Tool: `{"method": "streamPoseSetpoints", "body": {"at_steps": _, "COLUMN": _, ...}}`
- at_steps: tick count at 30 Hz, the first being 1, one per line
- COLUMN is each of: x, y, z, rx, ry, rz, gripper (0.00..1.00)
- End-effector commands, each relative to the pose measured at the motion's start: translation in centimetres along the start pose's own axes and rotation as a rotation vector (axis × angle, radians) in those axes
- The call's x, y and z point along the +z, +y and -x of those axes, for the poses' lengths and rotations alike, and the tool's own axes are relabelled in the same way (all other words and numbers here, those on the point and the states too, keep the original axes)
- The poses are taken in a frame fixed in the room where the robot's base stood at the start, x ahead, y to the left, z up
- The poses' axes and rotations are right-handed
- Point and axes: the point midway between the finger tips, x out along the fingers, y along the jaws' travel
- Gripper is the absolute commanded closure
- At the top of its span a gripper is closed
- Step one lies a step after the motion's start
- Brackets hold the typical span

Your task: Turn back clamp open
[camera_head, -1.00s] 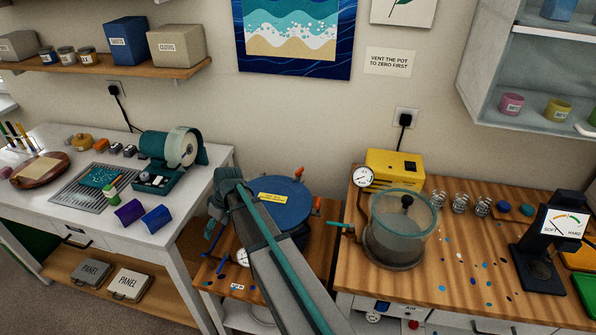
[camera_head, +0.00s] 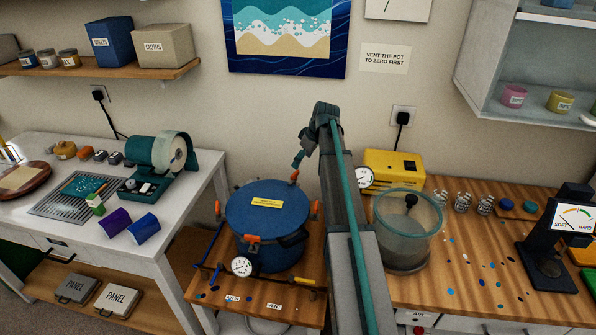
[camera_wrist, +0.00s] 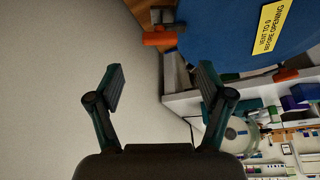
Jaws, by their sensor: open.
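A blue round pot (camera_head: 267,212) with a yellow label on its lid stands on the low wooden stand. The orange back clamp (camera_head: 294,176) is at the far edge of the lid. My gripper (camera_head: 298,160) is just above and behind that clamp, partly hidden by my own arm. In the wrist view, my gripper (camera_wrist: 162,78) is open with nothing between its fingers. An orange clamp handle (camera_wrist: 160,38) shows ahead of the gap, apart from both fingertips, at the edge of the blue lid (camera_wrist: 225,35).
Other orange clamps sit at the lid's left (camera_head: 217,208), front (camera_head: 252,239) and right (camera_head: 316,209). A gauge (camera_head: 242,266) and pipes are in front of the pot. A clear chamber (camera_head: 407,232) and yellow pump (camera_head: 393,167) stand right of my arm. The wall is close behind.

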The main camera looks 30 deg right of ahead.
Motion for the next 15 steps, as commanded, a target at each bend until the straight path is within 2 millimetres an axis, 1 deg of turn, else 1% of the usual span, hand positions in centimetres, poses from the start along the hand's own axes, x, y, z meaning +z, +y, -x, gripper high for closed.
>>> {"method": "streamPoseSetpoints", "body": {"at_steps": 3, "x": -0.1, "y": 0.0, "z": -1.9, "rx": -0.002, "ry": -0.002, "rz": 0.000, "gripper": 0.21}}
{"method": "streamPoseSetpoints", "body": {"at_steps": 9, "x": -0.1, "y": -0.1, "z": -5.1, "rx": -0.002, "ry": -0.002, "rz": 0.000, "gripper": 0.21}}
{"method": "streamPoseSetpoints", "body": {"at_steps": 15, "x": -0.1, "y": 0.0, "z": -7.1, "rx": -0.001, "ry": -0.001, "rz": -0.001, "gripper": 0.21}}
